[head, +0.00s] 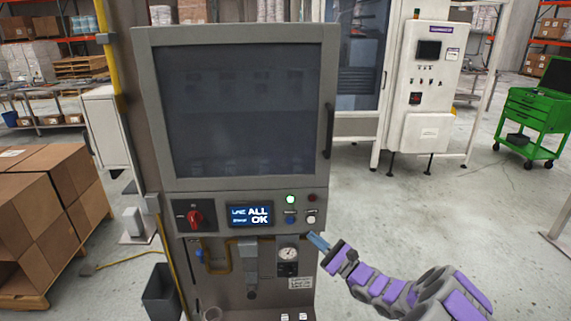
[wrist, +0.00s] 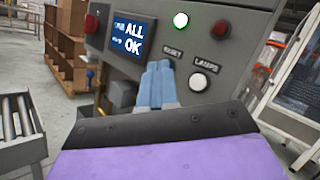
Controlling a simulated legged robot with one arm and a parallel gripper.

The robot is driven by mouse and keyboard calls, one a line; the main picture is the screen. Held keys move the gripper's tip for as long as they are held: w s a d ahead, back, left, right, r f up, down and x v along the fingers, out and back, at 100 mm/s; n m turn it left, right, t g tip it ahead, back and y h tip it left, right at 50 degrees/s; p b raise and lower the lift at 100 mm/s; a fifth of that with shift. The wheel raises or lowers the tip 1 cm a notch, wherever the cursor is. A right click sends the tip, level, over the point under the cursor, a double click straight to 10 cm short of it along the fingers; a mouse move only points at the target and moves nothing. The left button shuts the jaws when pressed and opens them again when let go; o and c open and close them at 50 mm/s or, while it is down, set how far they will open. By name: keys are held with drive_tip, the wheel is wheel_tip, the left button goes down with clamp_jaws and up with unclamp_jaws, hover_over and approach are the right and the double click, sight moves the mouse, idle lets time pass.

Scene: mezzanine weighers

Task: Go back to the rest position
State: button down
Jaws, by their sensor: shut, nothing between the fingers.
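My gripper (head: 318,242) has light blue fingers and a purple and black arm behind it. It is raised in front of the lower right of a grey machine cabinet (head: 153,110), beside the button panel. In the wrist view the two blue fingers (wrist: 157,84) are together with nothing between them. They overlap the panel in the picture, near the RESET label; the blue button is not visible there. I cannot tell the exact gap to the panel. The display (head: 250,214) reads "ALL OK". A green lamp (head: 290,199) is lit.
A red rotary switch (head: 195,218) and a gauge (head: 288,254) are on the cabinet. Stacked cardboard boxes (head: 50,215) stand at left, with a dark bin (head: 160,293) near them. A white cabinet (head: 425,90) and a green tool cart (head: 535,110) stand behind at right. The floor at right is mostly clear.

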drive_tip(key=s+a+r+n+g+y, duration=0.5)
drive_tip(key=s+a+r+n+g, duration=0.7)
drive_tip(key=a, duration=0.4)
drive_tip(key=s+a+r+n+g+h, duration=0.1)
drive_tip(key=s+a+n+g+h, duration=0.2)
drive_tip(key=s, duration=0.5)
drive_tip(key=s+a+r+n+g+h, duration=0.15)
drive_tip(key=s+g, duration=0.25)
drive_tip(key=s, duration=0.4)
drive_tip(key=s+d+f+n+h, duration=0.2)
drive_tip(key=s+d+f+h, duration=0.15)
drive_tip(key=s, duration=0.35)
drive_tip(key=s+d+f+n+h, duration=0.2)
drive_tip(key=s+h, duration=0.3)
drive_tip(key=s, duration=0.2)
drive_tip(key=s+d+f+t+h, duration=0.1)
drive_tip(key=s+d+h, duration=0.2)
drive_tip(key=d, duration=0.4)
drive_tip(key=s+d+f+t+h, duration=0.1)
drive_tip(key=s+d+h, duration=0.3)
drive_tip(key=d, duration=0.4)
drive_tip(key=shift+s+f+n, duration=0.25)
drive_tip(key=shift+s+n, duration=0.2)
drive_tip(key=shift+s, duration=0.1)
